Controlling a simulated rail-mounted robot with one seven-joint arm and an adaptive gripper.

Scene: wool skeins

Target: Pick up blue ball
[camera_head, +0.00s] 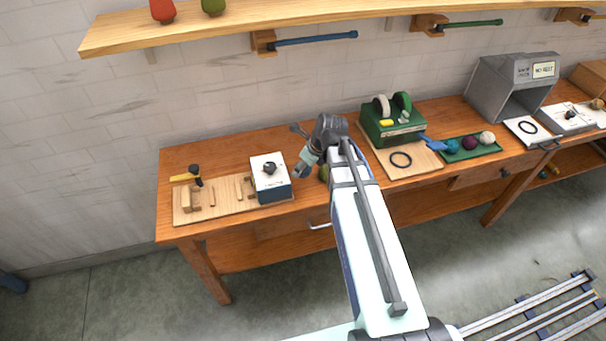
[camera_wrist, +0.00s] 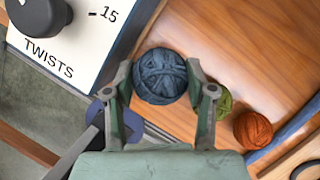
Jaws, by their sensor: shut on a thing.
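The blue wool ball (camera_wrist: 160,70) sits between the two fingers of my gripper (camera_wrist: 159,84) in the wrist view. The fingers press on it from both sides, so my gripper is shut on it. Wood tabletop shows behind the ball; I cannot tell whether it touches the table. In the head view my gripper (camera_head: 304,165) is over the front of the bench, just right of the white-topped box, and the held ball is hidden there.
A green ball (camera_wrist: 225,102) and an orange ball (camera_wrist: 253,130) lie to the right in the wrist view. The box marked TWISTS (camera_wrist: 88,42) stands close at left. A green winder (camera_head: 392,127) and a green tray (camera_head: 488,151) with balls stand right of my arm.

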